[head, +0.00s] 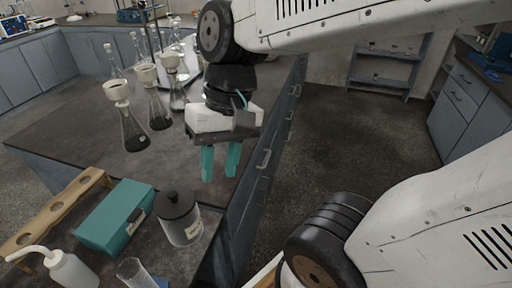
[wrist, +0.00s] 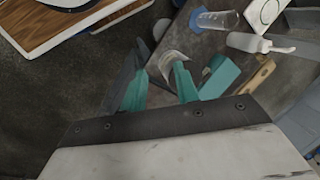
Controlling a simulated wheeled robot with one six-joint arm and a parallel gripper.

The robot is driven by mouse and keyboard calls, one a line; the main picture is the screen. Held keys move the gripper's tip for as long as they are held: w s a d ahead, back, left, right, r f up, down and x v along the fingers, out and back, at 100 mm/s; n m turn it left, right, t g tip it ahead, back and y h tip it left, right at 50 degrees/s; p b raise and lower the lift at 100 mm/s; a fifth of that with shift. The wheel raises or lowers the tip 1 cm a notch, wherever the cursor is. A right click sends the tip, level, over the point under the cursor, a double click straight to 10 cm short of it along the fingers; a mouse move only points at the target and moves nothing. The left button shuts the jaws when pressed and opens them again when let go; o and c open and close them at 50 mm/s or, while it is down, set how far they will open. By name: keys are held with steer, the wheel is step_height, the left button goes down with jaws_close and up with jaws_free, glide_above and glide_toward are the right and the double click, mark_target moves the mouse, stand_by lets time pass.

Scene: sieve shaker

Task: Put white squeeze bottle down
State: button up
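The white squeeze bottle (head: 72,270) stands on the dark bench top at the lower left of the head view, its bent nozzle pointing left and its base cut off by the frame. It also shows in the wrist view (wrist: 243,42), apart from my gripper. My gripper (head: 220,168) has two teal fingers pointing down near the bench's front edge, right of the flasks and well away from the bottle. The fingers are spread, with nothing seen held between them; they also show in the wrist view (wrist: 157,82).
A dark lidded jar (head: 180,220), a teal box (head: 115,215), a wooden rack (head: 52,212) and a glass cylinder (head: 135,273) crowd the bench near the bottle. Several flasks with funnels (head: 130,130) stand behind. Bare bench (head: 80,130) lies left of the flasks.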

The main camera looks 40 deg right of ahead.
steer(key=s+d+r+n+t+h, duration=0.1)
steer(key=s+d+n+h, duration=0.1)
steer(key=d, duration=0.4)
steer(key=shift+s+d+r+t+h, duration=0.2)
steer(key=shift+s+t+h, duration=0.2)
steer(key=shift+h, duration=0.1)
